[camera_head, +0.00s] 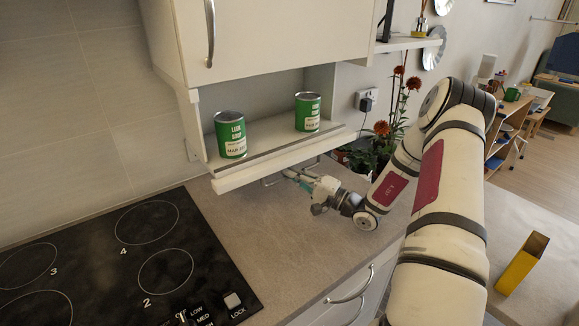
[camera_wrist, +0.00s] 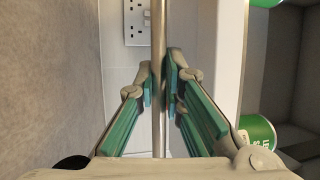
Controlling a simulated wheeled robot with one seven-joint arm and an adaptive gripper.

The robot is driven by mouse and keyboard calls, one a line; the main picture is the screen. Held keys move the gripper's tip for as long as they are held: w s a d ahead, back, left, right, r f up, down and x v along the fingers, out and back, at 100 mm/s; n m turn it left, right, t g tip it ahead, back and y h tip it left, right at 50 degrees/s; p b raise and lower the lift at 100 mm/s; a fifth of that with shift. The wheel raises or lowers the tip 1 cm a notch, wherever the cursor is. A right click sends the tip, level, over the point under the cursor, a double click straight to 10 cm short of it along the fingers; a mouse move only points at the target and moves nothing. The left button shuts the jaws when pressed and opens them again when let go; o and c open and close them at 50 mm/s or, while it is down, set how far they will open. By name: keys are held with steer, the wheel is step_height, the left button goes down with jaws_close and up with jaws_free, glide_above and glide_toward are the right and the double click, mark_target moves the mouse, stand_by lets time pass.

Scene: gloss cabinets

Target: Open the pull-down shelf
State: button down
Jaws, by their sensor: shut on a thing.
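The pull-down shelf (camera_head: 270,164) is a pale board under the white upper cabinet, with two green soup cans on it, one at the left (camera_head: 230,134) and one at the right (camera_head: 307,112). A thin metal bar handle (camera_head: 271,183) hangs under its front edge. My gripper (camera_head: 291,175) reaches this handle from the right, above the counter. In the wrist view the handle (camera_wrist: 159,40) runs upright between the teal finger pads (camera_wrist: 159,88), which are closed around it. Part of the handle is hidden by the fingers.
A black hob (camera_head: 110,255) lies at the left of the counter (camera_head: 315,230). A potted plant with red flowers (camera_head: 382,128) stands beyond the shelf, near a wall socket (camera_head: 367,99). A yellow box (camera_head: 522,263) is at the right. The counter below the shelf is clear.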

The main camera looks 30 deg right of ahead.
steer(key=shift+f, duration=0.5)
steer(key=c, duration=1.7)
jaws_free()
steer(key=shift+o, duration=0.2)
steer(key=shift+r, duration=0.1)
steer(key=v, duration=1.2)
steer(key=shift+r, duration=0.1)
